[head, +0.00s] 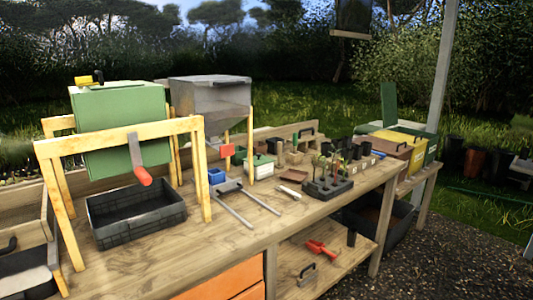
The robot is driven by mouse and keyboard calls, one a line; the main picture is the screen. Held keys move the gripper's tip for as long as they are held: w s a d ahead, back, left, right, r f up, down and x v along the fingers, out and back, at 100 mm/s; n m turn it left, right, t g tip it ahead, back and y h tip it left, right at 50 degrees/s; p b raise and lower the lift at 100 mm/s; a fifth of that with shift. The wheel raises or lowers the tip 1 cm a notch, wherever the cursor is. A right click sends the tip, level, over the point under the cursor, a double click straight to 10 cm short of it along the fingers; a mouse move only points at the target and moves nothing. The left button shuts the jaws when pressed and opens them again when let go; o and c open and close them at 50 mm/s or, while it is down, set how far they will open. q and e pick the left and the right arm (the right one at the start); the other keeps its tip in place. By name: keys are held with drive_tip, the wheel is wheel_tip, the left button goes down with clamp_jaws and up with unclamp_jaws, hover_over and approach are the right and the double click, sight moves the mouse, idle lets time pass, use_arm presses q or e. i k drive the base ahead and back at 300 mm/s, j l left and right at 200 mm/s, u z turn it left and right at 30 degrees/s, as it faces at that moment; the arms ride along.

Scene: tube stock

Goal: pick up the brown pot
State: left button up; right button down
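I cannot pick out the brown pot for certain. A terracotta-brown pot (474,163) stands among black pots on the ground at the far right, beyond the bench. A small brownish item (295,157) sits on the bench near its back edge, too small to tell whether it is a pot. Neither of my grippers shows in the head view.
The wooden bench (190,247) holds a green hopper (118,125) on a wooden frame, a black tray (135,213), a grey hopper (212,95), a two-pronged metal piece (247,205) and a dark seedling tray (327,189). Bare bench top lies along the front.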

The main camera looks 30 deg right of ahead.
sight(257, 151)
drive_tip(key=i+l+z, duration=0.35)
drive_tip(key=l, duration=0.2)
drive_tip(key=i+l+z, duration=0.35)
drive_tip(key=l, duration=0.65)
drive_tip(key=i+l, duration=0.1)
drive_tip(key=l, duration=0.5)
